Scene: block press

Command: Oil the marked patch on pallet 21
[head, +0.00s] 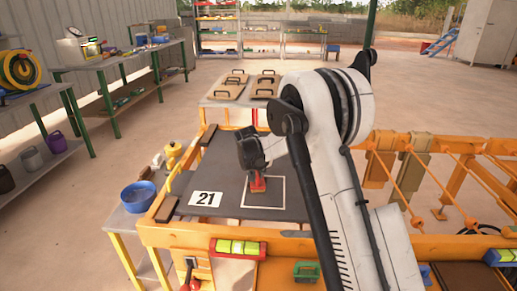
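Pallet 21 is a dark grey board (225,178) with a white "21" label (205,199) at its near left. The marked patch is a white-outlined square (270,198) to the right of the label. My gripper (256,170) points down over the patch's upper left part. A small red tool (257,184) with a broad base is right under it and appears held. The fingertips are small and partly hidden. The tool's base appears at or just above the patch, but I cannot tell if it touches. No oil is clearly visible on the patch.
A blue bowl (138,196) stands on a side stand at the left. A yellow bottle (173,154) is behind it. Boards with black handles (230,86) lie on a table behind. An orange frame with rails (440,160) is at the right. My arm hides part of the pallet's right side.

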